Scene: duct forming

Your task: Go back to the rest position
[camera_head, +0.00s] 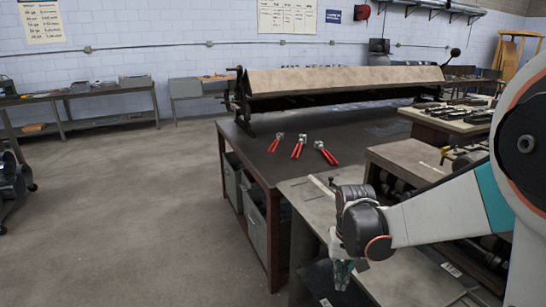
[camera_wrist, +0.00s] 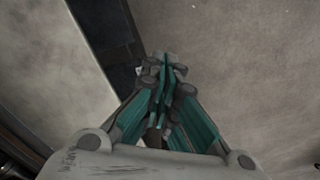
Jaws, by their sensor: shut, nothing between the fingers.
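My gripper (camera_head: 343,275) hangs at the lower right of the head view, fingers pointing down, in front of the edge of a light-topped workbench. In the wrist view my gripper (camera_wrist: 166,72) shows its teal fingers closed together with nothing between them. Bare floor (camera_wrist: 250,60) and a light surface (camera_wrist: 50,75) with a dark gap beside it lie beneath it. My arm reaches in from the right.
A dark table (camera_head: 262,165) carries three red-handled tools (camera_head: 299,147) and a long bending machine (camera_head: 345,80). A tool-covered bench (camera_head: 455,118) stands at right. Workbenches (camera_head: 90,92) line the far wall. The floor (camera_head: 120,220) at left is open.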

